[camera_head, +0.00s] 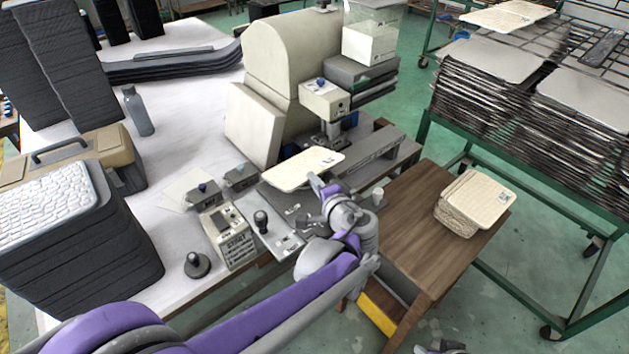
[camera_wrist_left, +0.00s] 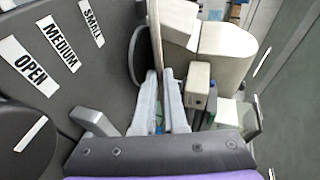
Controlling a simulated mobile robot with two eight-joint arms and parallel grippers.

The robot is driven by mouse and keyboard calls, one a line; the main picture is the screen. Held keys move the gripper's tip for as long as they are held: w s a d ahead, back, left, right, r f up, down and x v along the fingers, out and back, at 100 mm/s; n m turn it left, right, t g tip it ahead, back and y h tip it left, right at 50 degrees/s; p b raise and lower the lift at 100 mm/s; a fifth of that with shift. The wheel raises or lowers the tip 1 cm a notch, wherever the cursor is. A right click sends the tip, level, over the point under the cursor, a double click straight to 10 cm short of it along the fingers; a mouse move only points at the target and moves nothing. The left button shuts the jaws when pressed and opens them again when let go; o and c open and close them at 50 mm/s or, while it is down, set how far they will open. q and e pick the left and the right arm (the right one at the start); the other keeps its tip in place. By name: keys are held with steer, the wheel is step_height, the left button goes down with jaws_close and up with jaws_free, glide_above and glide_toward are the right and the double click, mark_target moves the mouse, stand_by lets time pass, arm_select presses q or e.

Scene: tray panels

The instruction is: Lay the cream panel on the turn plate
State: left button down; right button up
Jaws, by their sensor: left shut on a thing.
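The cream panel (camera_head: 301,170) is a thin flat plate in front of the press-like machine. My left gripper (camera_head: 320,186) is shut on its near right edge. In the left wrist view, the panel (camera_wrist_left: 155,35) shows nearly edge-on as a thin tan strip between the fingertips (camera_wrist_left: 161,85). A dark grey surface (camera_head: 274,202) shows below the panel in the head view; I cannot tell whether they touch. The turn plate cannot be made out for certain; a dark round disc edge (camera_wrist_left: 135,52) shows beside the panel. Only a small grey part, possibly my right gripper (camera_head: 442,348), shows at the bottom edge.
The large cream machine (camera_head: 305,60) stands close behind the panel. Small control boxes (camera_head: 230,237) and a black knob lie to its left. A stack of cream panels (camera_head: 474,203) sits on the brown wooden table (camera_head: 405,205) at right. A green-framed cart (camera_head: 560,165) holds stacked trays.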

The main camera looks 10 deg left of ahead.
stand_by(0.3)
arm_select(q)
steer(key=c, duration=0.9)
jaws_free()
steer(key=v, duration=1.1)
steer(key=shift+f, duration=0.1)
